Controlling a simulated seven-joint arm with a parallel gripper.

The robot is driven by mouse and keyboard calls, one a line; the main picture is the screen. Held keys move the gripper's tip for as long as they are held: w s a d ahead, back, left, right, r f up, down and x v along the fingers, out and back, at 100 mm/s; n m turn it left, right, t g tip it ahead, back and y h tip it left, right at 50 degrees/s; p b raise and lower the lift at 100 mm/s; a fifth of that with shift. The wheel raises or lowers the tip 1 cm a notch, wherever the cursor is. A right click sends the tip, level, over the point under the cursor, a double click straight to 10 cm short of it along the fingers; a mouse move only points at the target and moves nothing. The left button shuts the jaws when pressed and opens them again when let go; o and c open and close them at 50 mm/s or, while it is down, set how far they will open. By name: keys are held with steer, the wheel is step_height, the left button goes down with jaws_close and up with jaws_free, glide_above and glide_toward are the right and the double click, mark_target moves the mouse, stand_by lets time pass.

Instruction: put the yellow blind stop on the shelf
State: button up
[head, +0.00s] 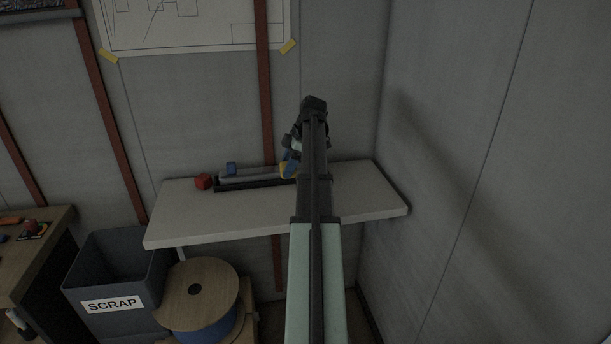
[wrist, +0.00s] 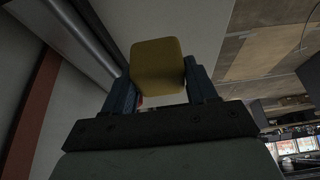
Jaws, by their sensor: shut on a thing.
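My gripper (head: 291,158) is over the back of the white shelf (head: 180,226), its fingers partly hidden behind my arm. It is shut on the yellow blind stop (head: 287,170), which shows low between the fingers. In the wrist view the stop (wrist: 158,66) is a rounded yellow block between the two dark blue fingers (wrist: 162,88). It appears close to the right end of a dark tray on the shelf. I cannot tell whether it touches the shelf or the tray.
A red block (head: 203,181) sits left of the long dark tray (head: 256,185). A small blue block (head: 231,168) is at the tray's left part. The shelf's front and right end are clear. A scrap bin (head: 112,275) and a cable drum (head: 203,290) stand below.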

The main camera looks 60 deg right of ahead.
steer(key=s+d+r+m+h, duration=0.1)
steer(key=s+d+m, duration=0.15)
steer(key=d, duration=0.55)
steer(key=s+d+r+m+t+h, duration=0.1)
steer(key=d+m, duration=0.2)
steer(key=d, duration=0.5)
steer(key=s+d+r+m+h, duration=0.1)
steer(key=s+d+r+m, duration=0.15)
steer(key=d, duration=0.55)
steer(key=shift+m, duration=0.4)
steer(key=shift+w+f, duration=0.15)
steer(key=shift+f, duration=2.4)
steer(key=shift+w+f, duration=0.1)
steer(key=shift+f, duration=2.45)
steer(key=shift+f, duration=0.65)
steer(key=o, duration=0.9)
steer(key=shift+r, duration=0.1)
